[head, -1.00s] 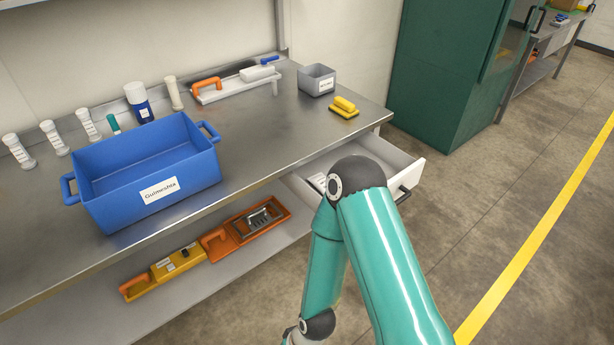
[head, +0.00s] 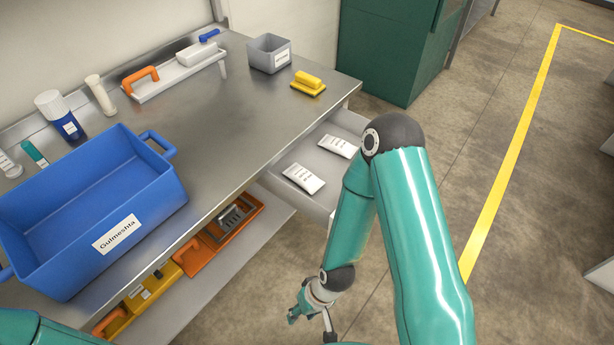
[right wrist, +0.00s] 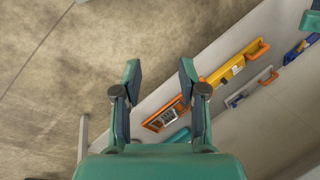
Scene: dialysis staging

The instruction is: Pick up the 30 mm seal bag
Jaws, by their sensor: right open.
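Two white bags with printed labels lie in the open drawer under the right end of the bench: a nearer bag (head: 303,178) and a farther bag (head: 338,146). The print is too small to tell which is the 30 mm seal bag. My right gripper (head: 305,311) hangs low in front of the bench, below and nearer than the drawer, with nothing in it. In the right wrist view the right gripper (right wrist: 160,72) has its fingers apart and empty over the floor and lower shelf; no bag shows there. My left gripper is out of view.
The drawer (head: 328,131) is partly covered by my right arm. A blue crate (head: 150,215) stands on the bench at left. Orange and yellow trays (head: 245,235) lie on the lower shelf.

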